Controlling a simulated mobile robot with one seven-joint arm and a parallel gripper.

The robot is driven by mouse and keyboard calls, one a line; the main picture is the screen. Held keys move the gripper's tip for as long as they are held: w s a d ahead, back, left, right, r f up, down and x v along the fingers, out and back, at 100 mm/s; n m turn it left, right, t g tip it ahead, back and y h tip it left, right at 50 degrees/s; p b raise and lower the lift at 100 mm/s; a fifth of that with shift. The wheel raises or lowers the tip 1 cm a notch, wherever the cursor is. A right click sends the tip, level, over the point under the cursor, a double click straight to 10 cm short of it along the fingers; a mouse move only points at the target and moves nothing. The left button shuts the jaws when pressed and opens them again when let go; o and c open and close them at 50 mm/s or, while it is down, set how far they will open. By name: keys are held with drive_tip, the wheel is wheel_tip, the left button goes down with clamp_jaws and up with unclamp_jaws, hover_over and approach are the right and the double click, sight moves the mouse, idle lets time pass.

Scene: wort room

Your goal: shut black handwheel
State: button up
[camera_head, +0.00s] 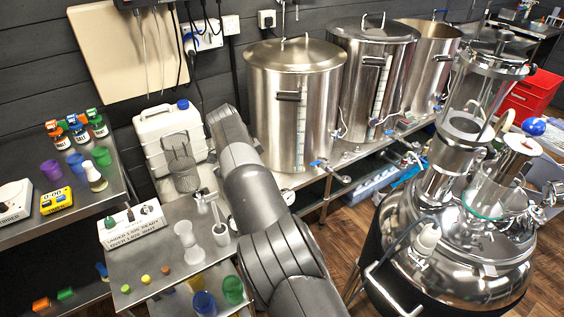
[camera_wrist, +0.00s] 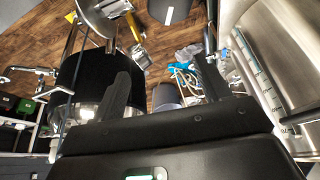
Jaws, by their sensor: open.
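My gripper (camera_wrist: 165,88) is open in the wrist view. Its two dark fingers stand wide apart with nothing held between them. In the head view my arm crosses the middle, and the gripper itself cannot be made out. I cannot pick out a black handwheel for certain in either view. A small dark knob (camera_head: 532,69) shows at the top of the glass column at the right in the head view; I cannot tell whether it is a handwheel. Blue-handled valves, one of them a valve (camera_head: 318,163), sit low on the steel kettles.
Steel kettles (camera_head: 294,95) stand in a row on a steel bench behind my arm. A large shiny vessel (camera_head: 450,262) with glassware fills the right. A side table (camera_head: 165,285) at the left holds a switch box (camera_head: 132,226) and small items. Wooden floor (camera_head: 338,240) shows between.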

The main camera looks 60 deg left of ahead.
drive_tip(key=w+d+r, duration=0.4)
drive_tip(key=w+d, duration=0.1)
drive_tip(key=shift+r, duration=0.15)
drive_tip(key=shift+d, duration=0.1)
drive_tip(key=s+a+f+n+g+y, duration=0.1)
drive_tip(key=s+a+n+g+y, duration=0.2)
drive_tip(key=n, duration=0.6)
drive_tip(key=s+a+f+n+g+y, duration=0.1)
drive_tip(key=s+n+y, duration=0.1)
drive_tip(key=s+n, duration=0.5)
drive_tip(key=shift+n, duration=0.9)
drive_tip(key=x, duration=0.3)
drive_tip(key=w+x, duration=0.1)
drive_tip(key=x, duration=0.2)
drive_tip(key=w+x, duration=0.1)
drive_tip(key=x, duration=0.2)
drive_tip(key=shift+w+f, duration=0.2)
drive_tip(key=shift+f, duration=0.1)
drive_tip(key=shift+c, duration=0.5)
drive_tip(key=c, duration=0.9)
drive_tip(key=shift+o, duration=0.2)
